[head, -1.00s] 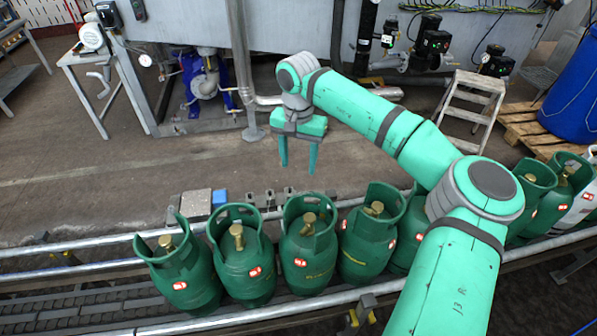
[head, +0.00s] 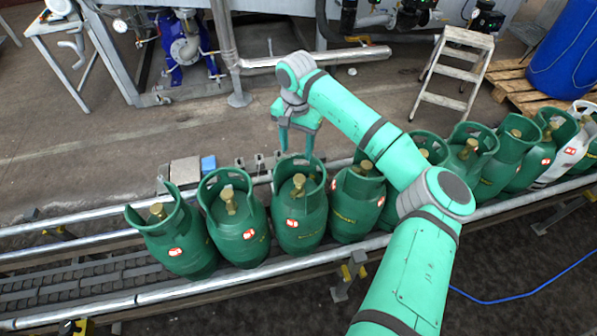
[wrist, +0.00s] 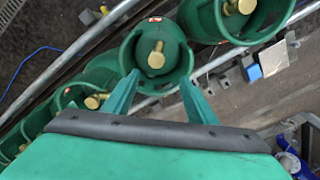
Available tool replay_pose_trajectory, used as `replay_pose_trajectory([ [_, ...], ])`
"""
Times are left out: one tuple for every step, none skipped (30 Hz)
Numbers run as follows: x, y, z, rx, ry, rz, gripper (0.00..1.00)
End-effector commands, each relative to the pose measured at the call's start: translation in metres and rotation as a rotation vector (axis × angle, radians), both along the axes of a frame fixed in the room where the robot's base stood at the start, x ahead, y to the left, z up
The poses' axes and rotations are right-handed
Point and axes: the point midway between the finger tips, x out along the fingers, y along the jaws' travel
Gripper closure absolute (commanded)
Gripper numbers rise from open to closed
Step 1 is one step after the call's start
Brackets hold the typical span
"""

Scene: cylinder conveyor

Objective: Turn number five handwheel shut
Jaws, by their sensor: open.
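Green gas cylinders with brass valves on top stand upright in a row on the conveyor. Their red-and-white labels are too small to read, so I cannot tell which is number five. My gripper (head: 296,154) is open and empty, pointing down at the back of the third cylinder from the left (head: 299,222), near its collar. That cylinder's brass valve (head: 299,181) shows inside the collar.
The conveyor's front rail (head: 170,290) runs along the row. A white cylinder (head: 578,147) stands at the right. Behind are a step stool (head: 458,75), a blue barrel (head: 565,62) on a pallet and a blue pump (head: 184,48). The floor behind the conveyor is largely clear.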

Motion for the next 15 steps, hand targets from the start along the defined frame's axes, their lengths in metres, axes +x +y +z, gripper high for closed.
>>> replay_pose_trajectory([
  [-0.002,-0.001,-0.011,0.004,0.005,-0.019,0.48],
  [-0.003,-0.003,-0.015,0.003,0.006,-0.028,0.48],
  [-0.004,-0.004,-0.021,0.002,0.006,-0.039,0.48],
  [-0.004,-0.005,-0.023,0.001,0.006,-0.045,0.48],
  [-0.004,-0.006,-0.026,0.001,0.006,-0.05,0.48],
  [-0.004,-0.007,-0.028,0.0,0.006,-0.056,0.48],
  [-0.005,-0.007,-0.03,0.0,0.006,-0.058,0.48],
  [-0.005,-0.007,-0.032,0.0,0.006,-0.06,0.48],
  [-0.005,-0.007,-0.035,0.0,0.006,-0.061,0.48],
  [-0.005,-0.008,-0.037,0.0,0.007,-0.061,0.48],
  [-0.005,-0.008,-0.04,-0.001,0.007,-0.062,0.48],
  [-0.005,-0.008,-0.046,-0.001,0.007,-0.062,0.48],
  [-0.005,-0.008,-0.05,0.0,0.008,-0.062,0.48],
  [-0.005,-0.008,-0.055,0.0,0.009,-0.062,0.48],
  [-0.005,-0.008,-0.062,0.0,0.009,-0.063,0.48],
])
